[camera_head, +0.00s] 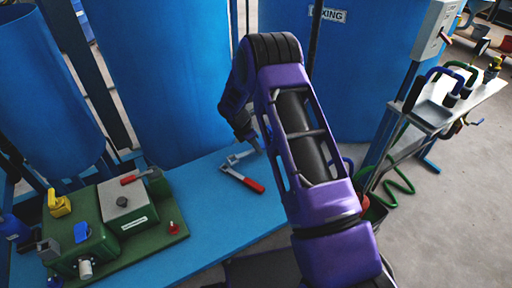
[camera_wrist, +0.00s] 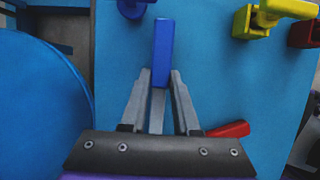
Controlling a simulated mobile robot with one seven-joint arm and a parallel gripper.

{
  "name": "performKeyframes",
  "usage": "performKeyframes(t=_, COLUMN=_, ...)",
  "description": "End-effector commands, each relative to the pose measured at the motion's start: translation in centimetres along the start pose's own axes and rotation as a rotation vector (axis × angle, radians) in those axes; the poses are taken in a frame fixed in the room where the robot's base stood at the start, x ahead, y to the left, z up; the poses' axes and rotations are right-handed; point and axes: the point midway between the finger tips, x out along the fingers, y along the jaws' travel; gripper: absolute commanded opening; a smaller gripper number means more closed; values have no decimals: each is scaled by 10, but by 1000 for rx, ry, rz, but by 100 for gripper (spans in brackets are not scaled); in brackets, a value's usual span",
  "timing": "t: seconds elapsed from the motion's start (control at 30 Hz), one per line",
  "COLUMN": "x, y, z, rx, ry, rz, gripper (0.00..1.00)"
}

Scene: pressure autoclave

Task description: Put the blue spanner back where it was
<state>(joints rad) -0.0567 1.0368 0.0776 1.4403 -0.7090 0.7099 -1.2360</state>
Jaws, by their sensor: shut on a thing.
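In the wrist view, my gripper (camera_wrist: 160,80) is shut on the blue spanner (camera_wrist: 163,45), whose blue handle sticks out beyond the fingertips. A grey part shows between the fingers. In the head view, my gripper (camera_head: 247,143) is low over the blue bench, right of the green unit. The blue handle cannot be made out there. Grey metal shows by the fingers, but I cannot tell whether it is finger or spanner. I cannot tell whether the spanner touches the bench.
A red-handled spanner (camera_head: 243,180) lies on the blue bench (camera_head: 205,220) close to my gripper; its handle (camera_wrist: 230,129) shows beside my fingers. Green unit (camera_head: 125,225) with levers stands left. Large blue tanks (camera_head: 165,80) stand behind. A side stand (camera_head: 435,113) with hoses is right.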

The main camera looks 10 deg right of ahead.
Motion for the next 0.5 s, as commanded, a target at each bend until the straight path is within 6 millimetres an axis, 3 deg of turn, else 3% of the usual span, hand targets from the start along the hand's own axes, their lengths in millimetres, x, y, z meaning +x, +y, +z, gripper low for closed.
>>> performKeyframes(t=0.5, x=10, y=1, z=-4, rx=1, ry=-1, rz=1, gripper=0)
